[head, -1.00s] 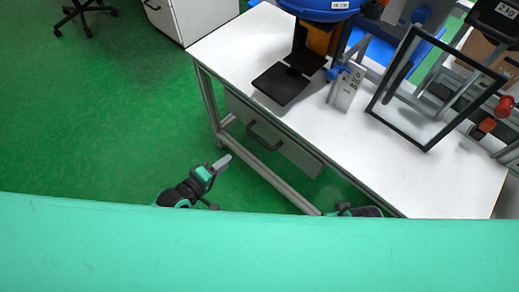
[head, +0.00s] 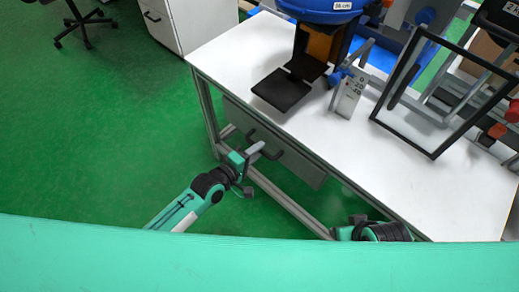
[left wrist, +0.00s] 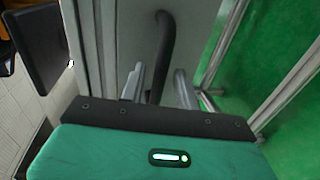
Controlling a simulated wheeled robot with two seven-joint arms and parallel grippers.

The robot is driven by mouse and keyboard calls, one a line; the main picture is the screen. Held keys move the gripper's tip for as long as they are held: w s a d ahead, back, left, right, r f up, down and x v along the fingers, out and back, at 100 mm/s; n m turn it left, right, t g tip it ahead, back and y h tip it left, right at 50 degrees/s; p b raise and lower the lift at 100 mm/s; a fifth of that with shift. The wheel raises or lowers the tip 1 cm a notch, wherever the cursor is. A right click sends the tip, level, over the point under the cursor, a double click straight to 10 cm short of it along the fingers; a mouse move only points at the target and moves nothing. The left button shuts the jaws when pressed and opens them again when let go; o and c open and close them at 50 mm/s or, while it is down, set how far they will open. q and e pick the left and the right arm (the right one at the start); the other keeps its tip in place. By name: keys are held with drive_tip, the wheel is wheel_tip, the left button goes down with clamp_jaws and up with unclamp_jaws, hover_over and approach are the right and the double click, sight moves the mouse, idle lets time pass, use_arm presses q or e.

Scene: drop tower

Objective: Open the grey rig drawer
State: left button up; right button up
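The grey rig drawer (head: 304,170) is under the white workbench, its front facing my left arm. It looks shut. Its dark bar handle (left wrist: 166,45) stands out from the grey front in the left wrist view. In the head view the handle (head: 252,133) is partly hidden by my left gripper. My left gripper (head: 267,150) is open at the handle. In the left wrist view its two fingers (left wrist: 158,86) stand apart on either side of the handle, with gaps visible. My right gripper (head: 358,220) is low by the bench's front edge, mostly hidden; its fingers are unclear.
A metal leg and lower rail (head: 285,200) border the drawer.

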use_arm(q)
drive_tip(key=shift+x, duration=0.95)
use_arm(e)
drive_tip(key=shift+s+r, duration=0.1)
drive_tip(key=shift+r, duration=0.2)
use_arm(q)
drive_tip(key=shift+c, duration=0.2)
clamp_jaws()
drive_tip(key=shift+s, duration=0.1)
drive_tip(key=f+p+v, duration=0.2)
drive_tip(key=v, duration=1)
drive_tip(key=f+p+v, duration=0.2)
drive_tip(key=p+v, duration=0.1)
drive_tip(key=v, duration=1)
drive_tip(key=shift+s+a+f, duration=0.3)
drive_tip(key=shift+s+a, duration=0.05)
use_arm(e)
wheel_tip(320, 180, down, 12)
drive_tip(key=w+g, duration=0.1)
drive_tip(key=shift+a+r, duration=0.2)
